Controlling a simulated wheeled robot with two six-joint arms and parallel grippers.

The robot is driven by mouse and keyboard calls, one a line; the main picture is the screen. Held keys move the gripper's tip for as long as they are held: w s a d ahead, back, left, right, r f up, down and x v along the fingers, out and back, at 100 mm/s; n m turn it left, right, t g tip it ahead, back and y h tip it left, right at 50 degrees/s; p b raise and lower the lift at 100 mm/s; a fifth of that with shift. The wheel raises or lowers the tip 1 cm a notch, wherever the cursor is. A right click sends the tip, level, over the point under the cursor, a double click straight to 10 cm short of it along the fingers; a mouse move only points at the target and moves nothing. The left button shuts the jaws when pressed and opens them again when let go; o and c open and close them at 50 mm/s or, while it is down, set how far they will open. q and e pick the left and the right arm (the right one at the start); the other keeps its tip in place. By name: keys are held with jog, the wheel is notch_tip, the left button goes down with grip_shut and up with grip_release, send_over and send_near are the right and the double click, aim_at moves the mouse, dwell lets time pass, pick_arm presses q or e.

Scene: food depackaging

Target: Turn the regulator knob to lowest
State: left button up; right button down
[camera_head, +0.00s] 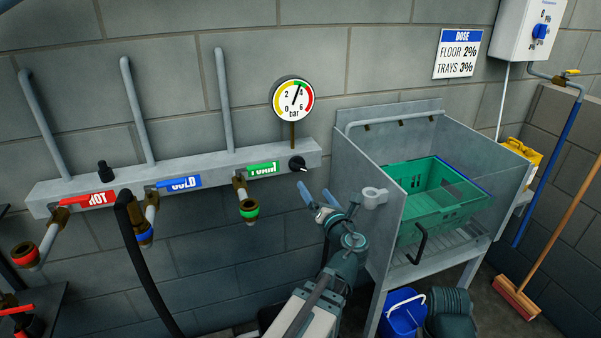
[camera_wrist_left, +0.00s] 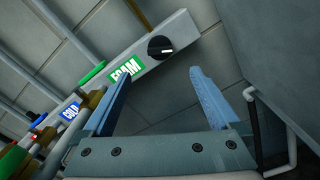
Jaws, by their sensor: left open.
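The regulator knob (camera_head: 297,163) is a small black knob with a white mark, at the right end of the grey manifold bar (camera_head: 215,172). In the left wrist view the knob (camera_wrist_left: 160,47) lies beyond the fingertips, and its mark points right. My left gripper (camera_head: 316,195) is open, with its blue fingers apart and nothing between them. It is below and slightly right of the knob in the head view, not touching it. The pressure gauge (camera_head: 293,99) above has its needle pointing up and slightly right, between 2 and 6. My right gripper is not in view.
HOT (camera_head: 98,199), COLD (camera_head: 180,183) and FOAM (camera_head: 263,169) labels mark outlets along the bar. A metal sink (camera_head: 352,190) with a green crate (camera_head: 420,213) stands close right of the gripper. A black hose (camera_head: 150,262) hangs at left.

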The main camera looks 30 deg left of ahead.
aim_at(300, 168)
pick_arm(q)
jog(key=x, duration=1.2)
jog(key=shift+w+a, duration=0.15)
jog(key=shift+a, duration=0.1)
jog(key=c, duration=1.3)
